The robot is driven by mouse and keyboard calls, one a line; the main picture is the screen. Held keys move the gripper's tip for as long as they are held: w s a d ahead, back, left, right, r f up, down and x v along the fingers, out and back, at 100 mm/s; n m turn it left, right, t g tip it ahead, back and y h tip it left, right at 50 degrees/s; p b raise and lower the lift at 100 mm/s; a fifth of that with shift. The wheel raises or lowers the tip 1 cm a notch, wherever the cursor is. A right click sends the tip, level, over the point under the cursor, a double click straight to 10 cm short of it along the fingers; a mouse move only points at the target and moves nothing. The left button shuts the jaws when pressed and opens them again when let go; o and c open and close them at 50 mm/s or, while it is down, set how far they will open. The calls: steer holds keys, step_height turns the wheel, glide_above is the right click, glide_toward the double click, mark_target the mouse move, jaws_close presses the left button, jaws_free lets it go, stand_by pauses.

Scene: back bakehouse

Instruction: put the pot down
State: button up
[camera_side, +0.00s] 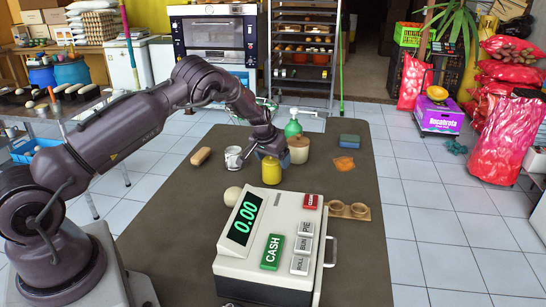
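A small yellow pot (271,171) appears upright near the middle of the dark table (352,262), behind the cash register. My gripper (266,150) is at the end of my arm, which reaches in from the left, and it sits just above and behind the yellow pot in this view. Its fingers are small and dark, so I cannot tell if they grip the pot or whether the pot's base touches the table. A beige-brown jar (299,149) stands close to the right of my gripper. A white mug (233,158) stands to its left.
A cash register (270,245) fills the front. Around are a green pump bottle (293,128), a blue sponge (350,140), an orange cloth (345,164), a wooden brush (201,156), a pale ball (232,196) and a wooden ring holder (348,210). The table's right side is mostly clear.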

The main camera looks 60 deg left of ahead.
steer(key=shift+o, duration=0.3)
steer(key=shift+r, duration=0.15)
steer(key=shift+s+r, duration=0.1)
steer(key=shift+r, duration=0.2)
steer(key=v, duration=1.1)
steer(key=s+d+r+m+t+h, duration=0.1)
steer(key=s+d+r+m+h, duration=0.1)
steer(key=s+d+r, duration=1.2)
steer(key=s+d+r+m, duration=0.1)
steer(key=s+d, duration=0.3)
steer(key=s, duration=0.4)
steer(key=s+d+r+m, duration=0.1)
steer(key=s+d+r, duration=0.2)
steer(key=s, duration=0.6)
steer(key=shift+d+m+t, duration=0.3)
steer(key=shift+d, duration=0.6)
